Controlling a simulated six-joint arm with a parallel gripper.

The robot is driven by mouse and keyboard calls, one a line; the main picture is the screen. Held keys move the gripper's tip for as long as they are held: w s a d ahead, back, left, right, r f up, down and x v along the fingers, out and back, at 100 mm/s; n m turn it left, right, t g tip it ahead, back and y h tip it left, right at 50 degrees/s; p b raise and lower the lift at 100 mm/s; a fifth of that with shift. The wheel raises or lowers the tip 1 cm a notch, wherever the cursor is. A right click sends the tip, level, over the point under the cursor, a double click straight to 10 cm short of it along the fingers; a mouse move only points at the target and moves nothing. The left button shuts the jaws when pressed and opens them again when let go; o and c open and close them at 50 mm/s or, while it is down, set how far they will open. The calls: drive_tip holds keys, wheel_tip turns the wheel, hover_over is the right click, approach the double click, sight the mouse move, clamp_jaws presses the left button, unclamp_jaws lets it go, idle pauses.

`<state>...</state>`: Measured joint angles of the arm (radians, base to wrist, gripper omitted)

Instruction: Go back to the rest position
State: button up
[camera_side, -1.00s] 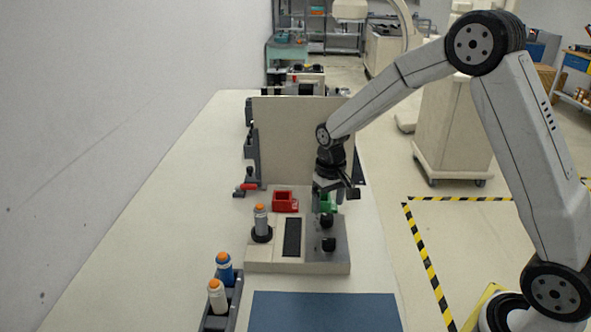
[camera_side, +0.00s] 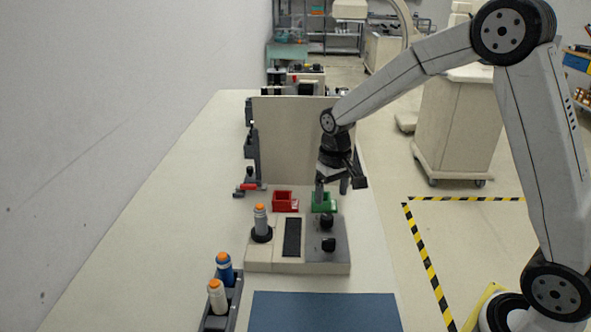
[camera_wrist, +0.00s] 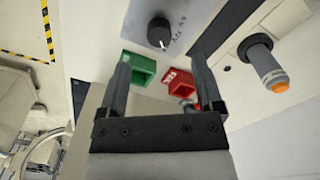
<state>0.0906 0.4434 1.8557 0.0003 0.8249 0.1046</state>
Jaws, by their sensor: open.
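My gripper (camera_side: 333,187) is open and empty, with its fingers pointing down above the back right part of the beige device (camera_side: 270,268). In the wrist view the two fingers of my gripper (camera_wrist: 160,85) stand wide apart with nothing between them. The green tray (camera_side: 323,204) lies just below the fingers in the side view. It also shows in the wrist view (camera_wrist: 138,68), left of the red tray (camera_wrist: 177,80). My arm reaches in from the right side of the picture.
A grey bottle with an orange cap (camera_side: 261,222) stands in a black ring on the device. Two more bottles, one blue (camera_side: 224,268) and one white (camera_side: 217,297), stand in a dark rack at the front. A beige upright panel (camera_side: 285,140) stands behind. A blue mat (camera_side: 325,312) lies bare in front.

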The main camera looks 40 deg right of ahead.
drive_tip(key=s+a+f+n+t, duration=0.1)
drive_tip(key=s+a, duration=0.1)
drive_tip(key=s, duration=0.6)
drive_tip(key=s+a+n+t, duration=0.1)
drive_tip(key=s+a, duration=0.1)
drive_tip(key=s, duration=0.5)
drive_tip(key=shift+s+f, duration=0.35)
drive_tip(key=shift+c, duration=0.2)
